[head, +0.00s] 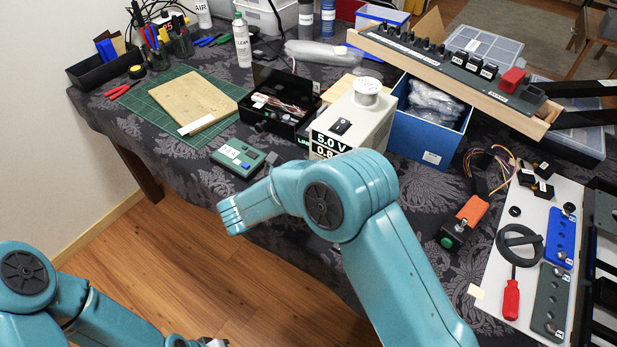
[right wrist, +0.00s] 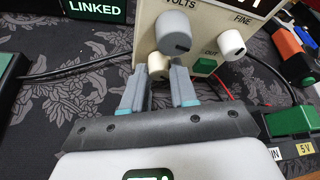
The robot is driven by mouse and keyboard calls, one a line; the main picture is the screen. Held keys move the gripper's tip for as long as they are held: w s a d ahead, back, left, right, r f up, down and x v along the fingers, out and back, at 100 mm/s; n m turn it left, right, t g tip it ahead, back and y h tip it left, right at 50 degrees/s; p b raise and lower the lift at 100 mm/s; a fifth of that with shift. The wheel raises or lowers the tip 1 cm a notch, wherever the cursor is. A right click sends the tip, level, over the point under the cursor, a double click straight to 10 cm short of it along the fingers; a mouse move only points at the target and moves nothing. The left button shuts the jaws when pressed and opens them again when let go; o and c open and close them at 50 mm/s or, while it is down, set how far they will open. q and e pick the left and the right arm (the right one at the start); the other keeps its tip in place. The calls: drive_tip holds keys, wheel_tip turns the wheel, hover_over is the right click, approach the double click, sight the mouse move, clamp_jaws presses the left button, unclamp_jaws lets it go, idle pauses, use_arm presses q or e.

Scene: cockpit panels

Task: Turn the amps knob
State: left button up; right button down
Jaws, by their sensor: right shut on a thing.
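The beige power supply (head: 372,125) stands on the table in the head view, its display reading 5.0 V over 0.8. My right arm hides its lower front there. In the right wrist view its front panel (right wrist: 147,40) carries a large grey knob (right wrist: 173,32) near the word VOLTS, a cream FINE knob (right wrist: 231,43) and a lower cream knob (right wrist: 159,64), apparently the amps knob; its label is hidden. My right gripper (right wrist: 159,82) is shut on this lower knob, one grey finger on each side. My left arm shows at lower left in the head view; its fingers are out of frame.
A green OUT button (right wrist: 205,67) and red wires lie close right of the gripper. In the head view, a green box (head: 238,158) sits left of the supply and a blue bin (head: 428,140) right of it. A cutting mat (head: 160,110) lies farther left.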

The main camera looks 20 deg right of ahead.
use_arm(q)
drive_tip(key=shift+r, duration=0.2)
idle(0.4)
use_arm(e)
drive_tip(key=c, duration=1.2)
unclamp_jaws()
drive_tip(key=shift+o, duration=0.2)
